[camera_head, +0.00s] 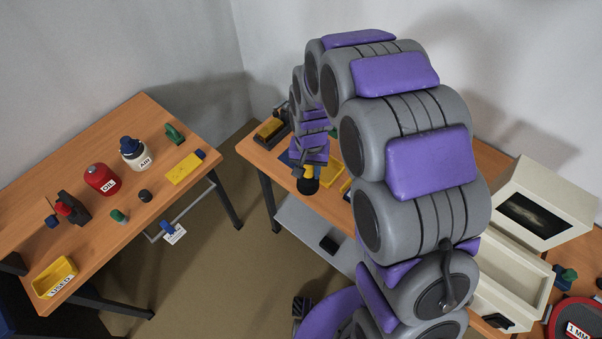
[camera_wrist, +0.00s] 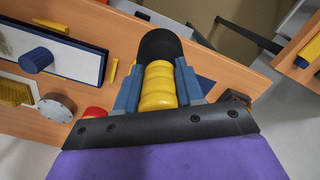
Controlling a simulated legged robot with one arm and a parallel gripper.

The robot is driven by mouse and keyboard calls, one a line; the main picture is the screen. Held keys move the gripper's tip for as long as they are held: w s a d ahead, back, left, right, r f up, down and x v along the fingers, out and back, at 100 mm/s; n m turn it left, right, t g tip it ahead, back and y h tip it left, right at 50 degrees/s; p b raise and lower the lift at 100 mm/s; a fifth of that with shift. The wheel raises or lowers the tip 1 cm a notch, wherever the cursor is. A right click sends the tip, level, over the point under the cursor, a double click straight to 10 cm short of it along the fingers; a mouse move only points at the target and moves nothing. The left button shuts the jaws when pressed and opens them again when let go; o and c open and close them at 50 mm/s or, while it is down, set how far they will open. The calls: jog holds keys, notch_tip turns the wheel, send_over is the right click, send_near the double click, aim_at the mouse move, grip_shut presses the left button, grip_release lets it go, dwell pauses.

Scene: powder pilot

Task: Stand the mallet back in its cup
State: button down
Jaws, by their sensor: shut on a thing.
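The mallet has a black head (camera_head: 309,186) and a yellow handle (camera_head: 309,171). My gripper (camera_head: 308,164) is shut on the handle, above the left part of the middle table in the head view. In the wrist view the blue fingers of my gripper (camera_wrist: 158,88) lie on both sides of the ribbed yellow handle (camera_wrist: 158,84), with the black head (camera_wrist: 158,46) beyond the fingertips. I cannot tell whether the mallet touches the table. I cannot make out its cup for sure; my arm hides much of the middle table in the head view.
The wrist view shows a blue-rimmed white tray (camera_wrist: 80,62) and a grey round piece (camera_wrist: 57,108). The left table (camera_head: 110,235) holds bottles and a yellow bin (camera_head: 55,277). Floor separates the tables.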

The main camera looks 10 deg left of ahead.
jog(key=shift+w, duration=0.35)
jog(key=shift+w+a+f, duration=0.1)
jog(key=shift+w+a, duration=0.15)
jog(key=shift+w, duration=0.2)
jog(key=shift+w+a+f, duration=0.1)
jog(key=shift+w+a, duration=0.15)
jog(key=shift+w, duration=0.2)
jog(key=shift+w+d+p, duration=0.1)
jog(key=shift+w+p, duration=0.2)
jog(key=w+d+f, duration=0.4)
jog(key=w+d, duration=0.2)
jog(key=shift+w+f+p, duration=0.15)
jog(key=shift+w+p, duration=0.05)
jog(key=shift+p, duration=0.2)
